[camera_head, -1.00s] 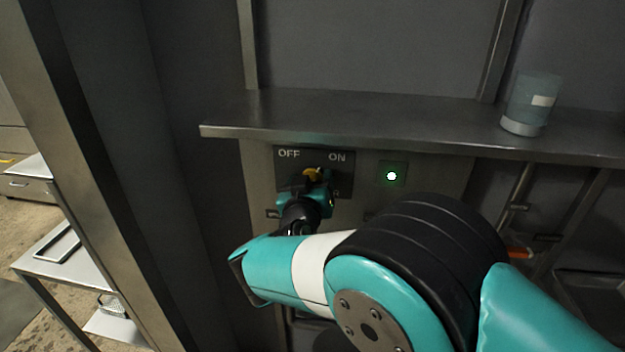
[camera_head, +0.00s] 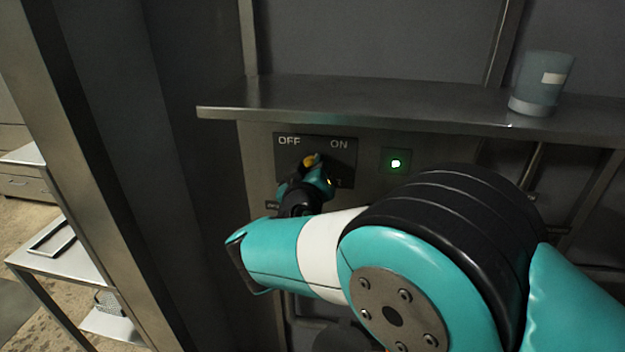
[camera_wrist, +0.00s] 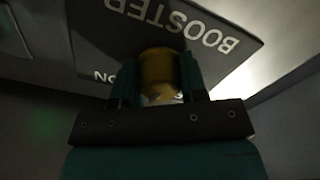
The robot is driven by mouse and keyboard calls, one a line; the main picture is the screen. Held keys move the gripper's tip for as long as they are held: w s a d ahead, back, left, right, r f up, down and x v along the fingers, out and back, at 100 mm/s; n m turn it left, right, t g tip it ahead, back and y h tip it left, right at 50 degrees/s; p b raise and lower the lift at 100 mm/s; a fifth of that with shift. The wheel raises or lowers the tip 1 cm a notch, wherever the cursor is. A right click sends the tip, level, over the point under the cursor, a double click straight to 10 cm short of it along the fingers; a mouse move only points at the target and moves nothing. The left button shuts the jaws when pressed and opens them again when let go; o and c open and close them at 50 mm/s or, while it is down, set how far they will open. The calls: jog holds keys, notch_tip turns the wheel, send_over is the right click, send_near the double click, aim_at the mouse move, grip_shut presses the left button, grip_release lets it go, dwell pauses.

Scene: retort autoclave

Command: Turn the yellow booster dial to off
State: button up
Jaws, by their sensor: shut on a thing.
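The yellow booster dial (camera_head: 309,160) sits on a dark plate (camera_head: 343,150) marked OFF at its upper left and ON at its upper right. In the wrist view, the dial (camera_wrist: 158,68) stands between the two fingers of my gripper (camera_wrist: 157,80), which are shut on it. In the head view, my gripper (camera_head: 313,167) reaches the dial from below and covers part of it, so I cannot tell exactly where it points. The word BOOSTER shows upside down in the wrist view.
A green light (camera_head: 395,163) glows right of the plate. A metal shelf (camera_head: 400,101) juts out just above, with a bluish canister (camera_head: 541,84) at its right. A wide metal post (camera_head: 105,150) stands at left, with a small table (camera_head: 60,262) beyond it.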

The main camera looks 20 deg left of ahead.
jog(key=n+b, duration=0.2)
jog(key=n, duration=0.1)
jog(key=shift+f+n, duration=0.15)
jog(key=shift+n, duration=0.15)
jog(key=n, duration=0.4)
jog(key=shift+n+b, duration=0.4)
jog(key=o, duration=0.9)
jog(key=shift+o, duration=0.2)
